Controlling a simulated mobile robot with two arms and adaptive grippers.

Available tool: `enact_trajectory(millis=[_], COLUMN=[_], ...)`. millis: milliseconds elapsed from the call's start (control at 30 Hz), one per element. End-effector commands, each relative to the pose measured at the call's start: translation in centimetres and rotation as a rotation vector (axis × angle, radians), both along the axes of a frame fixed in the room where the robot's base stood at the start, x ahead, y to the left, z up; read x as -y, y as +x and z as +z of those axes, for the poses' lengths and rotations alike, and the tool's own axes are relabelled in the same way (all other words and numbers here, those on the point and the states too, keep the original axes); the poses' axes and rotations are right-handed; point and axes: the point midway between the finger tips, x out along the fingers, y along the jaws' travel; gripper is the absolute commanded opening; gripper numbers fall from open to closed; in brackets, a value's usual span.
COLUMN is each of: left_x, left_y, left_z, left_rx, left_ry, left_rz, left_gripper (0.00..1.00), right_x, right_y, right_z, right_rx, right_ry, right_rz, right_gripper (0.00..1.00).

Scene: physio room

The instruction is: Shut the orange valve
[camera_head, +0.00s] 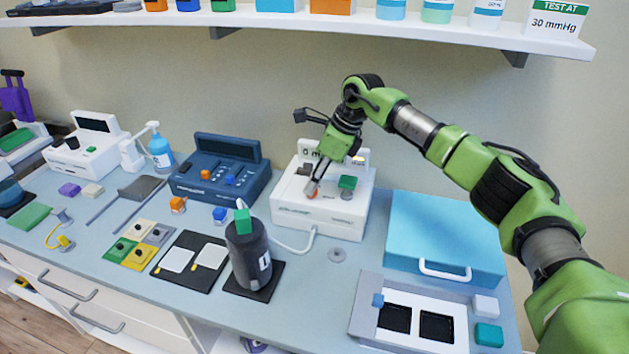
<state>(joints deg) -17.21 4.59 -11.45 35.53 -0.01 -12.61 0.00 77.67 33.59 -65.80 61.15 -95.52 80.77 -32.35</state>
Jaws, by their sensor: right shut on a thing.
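A white pressure unit (290,222) stands against the wall, right of the middle of the counter. Its display reads "0 m…", partly hidden by my right arm. My right gripper (312,188) points down at the top of this unit, its fingers shut on a small orange part, which appears to be the orange valve (311,192). The fingers hide most of it, so its turn position cannot be told. A green knob (347,182) sits just right of the fingers on the same unit. My left gripper is not in view.
A dark cuff cylinder (247,255) with a green block stands in front, with a white hose (297,249) running to the unit. A blue case (445,230) and a grey tray (366,318) are on the right. A shelf (330,24) overhangs the back.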

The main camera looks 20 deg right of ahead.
Motion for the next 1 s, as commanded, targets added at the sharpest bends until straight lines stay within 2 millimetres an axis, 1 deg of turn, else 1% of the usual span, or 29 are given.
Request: enact_trajectory(millis=[400, 433, 467, 500, 833, 933, 1000], left_x=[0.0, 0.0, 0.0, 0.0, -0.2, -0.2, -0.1], left_y=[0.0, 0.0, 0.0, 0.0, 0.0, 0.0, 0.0], left_z=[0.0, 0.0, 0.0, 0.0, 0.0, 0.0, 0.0], left_rx=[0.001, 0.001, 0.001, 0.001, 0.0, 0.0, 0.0], left_ry=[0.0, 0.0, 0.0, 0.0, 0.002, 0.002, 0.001], left_rz=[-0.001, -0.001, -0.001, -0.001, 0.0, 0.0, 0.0], left_gripper=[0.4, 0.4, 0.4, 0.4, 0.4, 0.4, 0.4], right_x=[0.0, 0.0, 0.0, 0.0, 0.1, 0.4, 0.7], right_y=[0.1, 0.1, 0.1, 0.1, 0.0, -0.1, -0.3], right_z=[0.1, 0.1, 0.1, 0.1, 0.2, 1.0, 2.0], right_rx=[0.003, 0.003, 0.003, 0.003, 0.002, 0.003, 0.005], right_ry=[-0.001, 0.0, 0.0, 0.0, 0.0, -0.001, 0.001], right_rz=[0.012, 0.012, 0.011, 0.011, 0.009, 0.009, 0.008], right_gripper=[0.06, 0.33, 0.4, 0.44, 0.44, 0.44, 0.44])
